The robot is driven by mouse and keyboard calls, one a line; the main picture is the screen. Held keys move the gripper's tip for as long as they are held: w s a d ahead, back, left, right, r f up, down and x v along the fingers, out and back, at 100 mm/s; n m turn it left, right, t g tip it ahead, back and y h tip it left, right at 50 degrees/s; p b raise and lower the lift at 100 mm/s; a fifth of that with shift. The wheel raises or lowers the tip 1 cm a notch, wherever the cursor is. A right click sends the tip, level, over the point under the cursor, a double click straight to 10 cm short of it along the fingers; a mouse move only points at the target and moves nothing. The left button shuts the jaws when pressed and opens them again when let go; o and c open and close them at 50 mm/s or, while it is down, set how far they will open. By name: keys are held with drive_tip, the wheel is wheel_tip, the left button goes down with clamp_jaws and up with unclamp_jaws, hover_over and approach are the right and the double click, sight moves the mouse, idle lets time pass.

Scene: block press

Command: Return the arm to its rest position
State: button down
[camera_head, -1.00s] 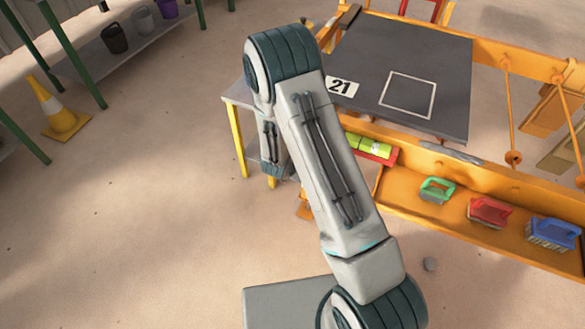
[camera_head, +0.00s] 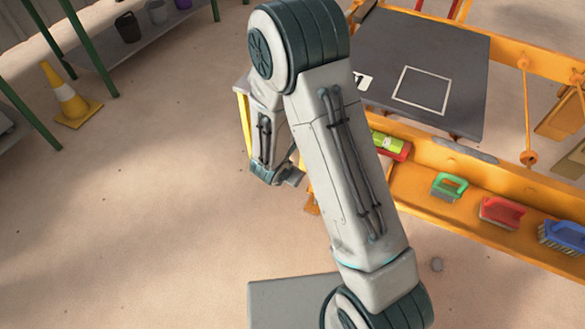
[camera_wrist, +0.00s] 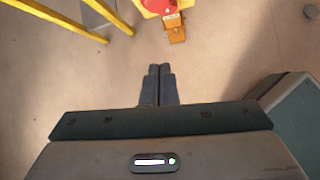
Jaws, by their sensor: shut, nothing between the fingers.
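My gripper (camera_wrist: 159,71) shows in the wrist view with its two dark fingers together and nothing between them. It points over bare floor. In the head view my arm is bent and stands in front of the press, and its lower end hangs beside the press's near left side. The fingers cannot be made out there.
The dark press table (camera_head: 462,55) with a white square outline is at upper right. An orange tray (camera_head: 412,193) below it holds a green brush (camera_head: 449,186), a red brush (camera_head: 501,212) and a blue brush (camera_head: 563,236). A traffic cone (camera_head: 70,98) stands at left. The floor (camera_head: 150,200) between is clear.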

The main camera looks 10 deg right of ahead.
drive_tip(key=shift+s+a+r, duration=0.1)
drive_tip(key=shift+s+r, duration=0.05)
drive_tip(key=shift+r, duration=0.05)
idle(0.5)
drive_tip(key=s+d+r+m+g+h+p, duration=0.1)
drive_tip(key=s+d+r+m+p, duration=0.25)
drive_tip(key=r, duration=0.55)
drive_tip(key=s+d+r+m+g+h+p, duration=0.1)
drive_tip(key=d+r+m+p, duration=0.1)
drive_tip(key=d+r+m, duration=0.45)
drive_tip(key=s+d+r+m+h+p, duration=0.1)
drive_tip(key=s+d+r+m+p, duration=0.3)
drive_tip(key=r, duration=0.7)
drive_tip(key=s+a+r+m+y+p, duration=0.2)
drive_tip(key=s+r+m+y+p, duration=0.1)
drive_tip(key=s+r+m, duration=0.2)
drive_tip(key=s+a+r+m+g+y+p, duration=0.1)
drive_tip(key=s+a+r+m+y+p, duration=0.1)
drive_tip(key=s+r+m, duration=0.3)
wheel_tip(320, 180, up, 6)
drive_tip(key=m+y+p, duration=0.1)
drive_tip(key=m, duration=0.2)
drive_tip(key=shift+s+a+f+m, duration=0.2)
drive_tip(key=shift+s+m, duration=0.1)
